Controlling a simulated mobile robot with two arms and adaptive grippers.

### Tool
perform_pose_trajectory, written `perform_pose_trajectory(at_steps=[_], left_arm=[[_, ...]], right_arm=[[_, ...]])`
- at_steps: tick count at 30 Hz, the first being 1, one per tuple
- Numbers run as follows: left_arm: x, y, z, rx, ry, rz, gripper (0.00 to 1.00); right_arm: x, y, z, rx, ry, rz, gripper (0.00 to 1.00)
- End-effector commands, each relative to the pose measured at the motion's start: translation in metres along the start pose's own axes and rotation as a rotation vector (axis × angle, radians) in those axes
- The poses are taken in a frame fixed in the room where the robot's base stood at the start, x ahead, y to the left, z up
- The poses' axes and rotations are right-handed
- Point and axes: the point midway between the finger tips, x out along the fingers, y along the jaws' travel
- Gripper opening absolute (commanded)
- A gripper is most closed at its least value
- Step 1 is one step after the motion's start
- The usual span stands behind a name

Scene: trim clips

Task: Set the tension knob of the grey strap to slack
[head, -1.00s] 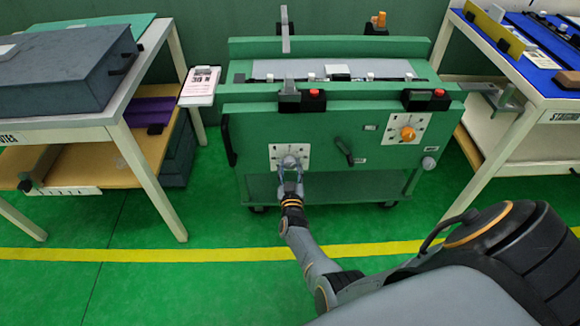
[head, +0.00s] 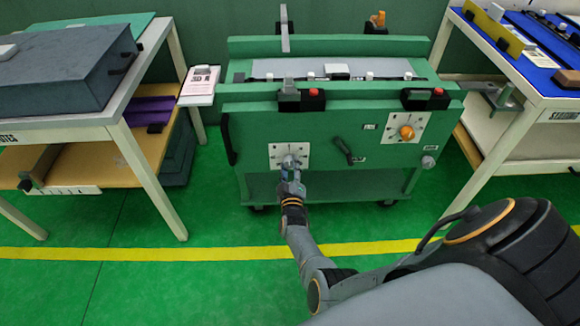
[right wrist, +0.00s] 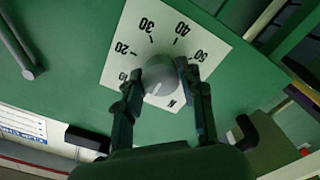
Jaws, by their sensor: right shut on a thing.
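A grey round knob (head: 289,161) sits at the middle of a white dial plate (head: 275,150) on the left of the green cart's front. In the right wrist view the knob (right wrist: 163,76) shows in front of a tilted plate (right wrist: 192,32) with numbers from 10 to 50 and a letter that looks like N. My right gripper (head: 291,173) is shut on the grey knob, with one finger on each side in the right wrist view (right wrist: 163,85). A light mark shows on the knob, but I cannot tell its exact setting. My left gripper is not in view.
An orange knob (head: 407,132) sits on a second white dial to the right. A dark lever (head: 343,150) and a small grey knob (head: 428,162) stick out from the green front (head: 320,122). Tables (head: 140,150) flank the cart left and right.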

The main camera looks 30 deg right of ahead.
Motion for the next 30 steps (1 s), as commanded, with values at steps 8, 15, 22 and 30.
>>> perform_pose_trajectory(at_steps=[8,15,22,30], left_arm=[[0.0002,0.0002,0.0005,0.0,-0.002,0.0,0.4],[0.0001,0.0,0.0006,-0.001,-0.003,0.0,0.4],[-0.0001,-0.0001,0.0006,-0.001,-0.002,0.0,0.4],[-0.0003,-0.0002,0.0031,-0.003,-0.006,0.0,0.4]], right_arm=[[-0.0007,-0.0013,0.0005,-0.013,-0.001,-0.003,0.07],[-0.0007,-0.0012,0.0004,-0.013,-0.001,-0.003,0.47],[-0.0004,-0.0006,0.0002,-0.011,0.0,-0.002,0.62],[0.0,0.0,0.0,-0.01,0.0,0.0,0.62]])
